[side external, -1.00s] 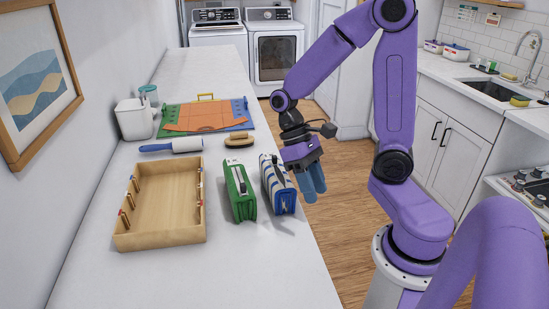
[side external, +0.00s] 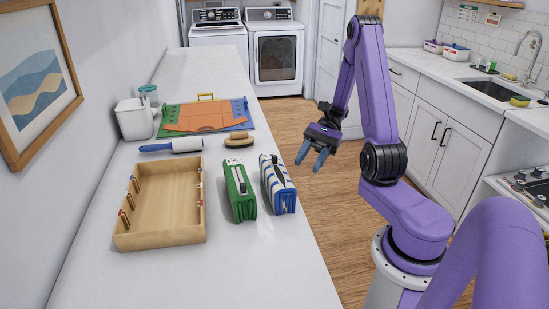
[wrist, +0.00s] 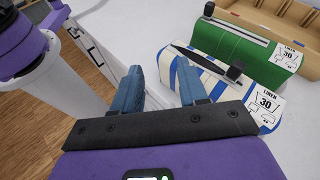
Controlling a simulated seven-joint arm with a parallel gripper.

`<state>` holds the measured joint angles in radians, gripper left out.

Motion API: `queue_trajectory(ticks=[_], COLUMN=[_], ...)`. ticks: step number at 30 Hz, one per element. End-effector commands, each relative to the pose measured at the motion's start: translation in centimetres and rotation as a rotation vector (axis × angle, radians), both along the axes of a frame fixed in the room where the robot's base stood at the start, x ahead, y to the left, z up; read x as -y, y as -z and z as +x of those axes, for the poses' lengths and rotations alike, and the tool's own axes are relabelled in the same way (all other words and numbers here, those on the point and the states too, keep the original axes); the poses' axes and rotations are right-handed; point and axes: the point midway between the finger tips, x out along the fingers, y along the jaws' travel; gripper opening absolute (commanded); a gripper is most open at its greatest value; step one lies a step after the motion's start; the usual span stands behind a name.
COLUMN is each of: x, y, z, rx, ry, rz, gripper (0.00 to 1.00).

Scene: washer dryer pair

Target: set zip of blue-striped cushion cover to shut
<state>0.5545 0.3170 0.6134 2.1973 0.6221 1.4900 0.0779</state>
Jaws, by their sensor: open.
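The blue-striped cushion cover (side external: 290,198) stands on the white worktop near its right edge. In the wrist view the striped cover (wrist: 211,91) has a long dark slit along its top, with a dark blocky zip pull (wrist: 235,71) at the end near the "LINEN 30" label (wrist: 266,106). My gripper (side external: 310,157) is open and empty, to the right of the striped cover and apart from it, beyond the worktop edge. In the wrist view my gripper's blue fingers (wrist: 158,72) are spread, with the right finger overlapping the view of the cover's near side.
A green cushion cover (side external: 240,196) with its own label stands just left of the striped one. A wooden tray (side external: 160,237), a lint roller (side external: 185,145), a brush (side external: 239,139) and a colourful mat (side external: 184,121) lie further left and back. The front worktop is clear.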

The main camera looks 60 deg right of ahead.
Motion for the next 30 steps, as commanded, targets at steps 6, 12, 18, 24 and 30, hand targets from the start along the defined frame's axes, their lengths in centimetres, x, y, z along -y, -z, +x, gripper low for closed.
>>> queue_trajectory(ticks=[6,12,18,24,30], x=[4.0,7.5,9.7,9.7,7.6], y=[0.5,0.8,1.1,1.1,1.1], z=[-0.1,-1.1,-2.1,-2.0,-0.2], rx=[-0.030,-0.023,-0.006,0.001,-0.001], ry=[0.317,0.580,0.736,0.771,0.767], rz=[0.153,0.283,0.360,0.379,0.379], gripper=[0.43,0.43,0.43,0.43,0.43])
